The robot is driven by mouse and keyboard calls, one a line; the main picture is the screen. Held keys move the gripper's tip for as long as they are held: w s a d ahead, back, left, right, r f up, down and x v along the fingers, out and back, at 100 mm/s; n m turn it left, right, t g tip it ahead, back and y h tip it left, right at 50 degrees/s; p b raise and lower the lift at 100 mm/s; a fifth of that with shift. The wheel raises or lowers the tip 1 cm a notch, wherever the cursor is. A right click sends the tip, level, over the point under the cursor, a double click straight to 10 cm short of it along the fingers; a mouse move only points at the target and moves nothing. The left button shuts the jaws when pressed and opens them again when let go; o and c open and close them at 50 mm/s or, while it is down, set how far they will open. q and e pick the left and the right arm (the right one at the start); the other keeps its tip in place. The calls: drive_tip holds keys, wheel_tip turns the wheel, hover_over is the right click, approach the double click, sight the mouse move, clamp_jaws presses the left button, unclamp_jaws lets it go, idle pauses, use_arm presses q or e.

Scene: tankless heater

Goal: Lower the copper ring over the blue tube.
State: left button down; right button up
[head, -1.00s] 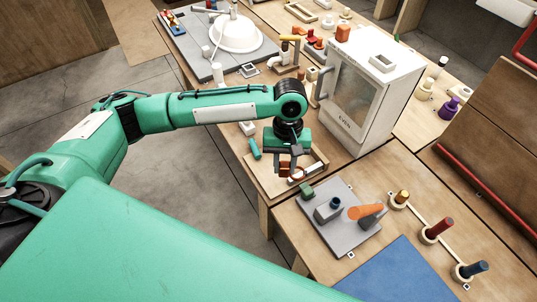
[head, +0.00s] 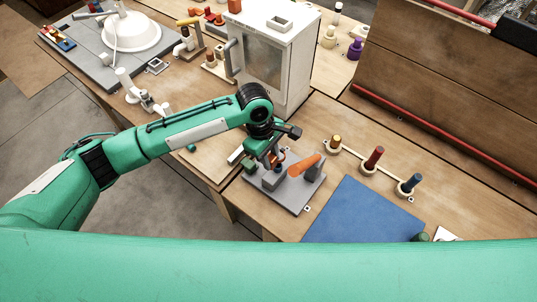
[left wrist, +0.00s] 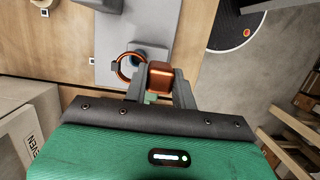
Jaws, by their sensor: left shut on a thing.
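My left gripper (head: 273,160) is shut on the copper block of the copper ring, above the grey plate. In the left wrist view the block sits between the fingers (left wrist: 160,84), and the copper ring (left wrist: 119,65) sticks out to its left. My right gripper is not in view.
A white oven-like box (head: 272,62) stands behind. Yellow, red and blue pegs stand on the right; a blue mat (head: 365,215) lies in front.

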use_arm(q)
drive_tip(key=shift+r+p, duration=0.2)
drive_tip(key=shift+p, duration=0.35)
drive_tip(key=shift+w+a+p+x, duration=0.15)
drive_tip(key=shift+a+p+x, duration=0.1)
drive_tip(key=shift+x, duration=0.7)
drive_tip(key=shift+w+a+p+x, duration=0.1)
drive_tip(key=shift+p+x, duration=0.15)
drive_tip(key=shift+x, duration=0.7)
drive_tip(key=shift+f, duration=0.1)
drive_tip(key=shift+f+p, duration=0.35)
drive_tip(key=shift+p, duration=0.15)
drive_tip(key=shift+x, duration=1)
drive_tip(key=shift+w+a+f, duration=0.1)
drive_tip(key=shift+w+a, duration=0.05)
drive_tip(key=shift+a, duration=0.05)
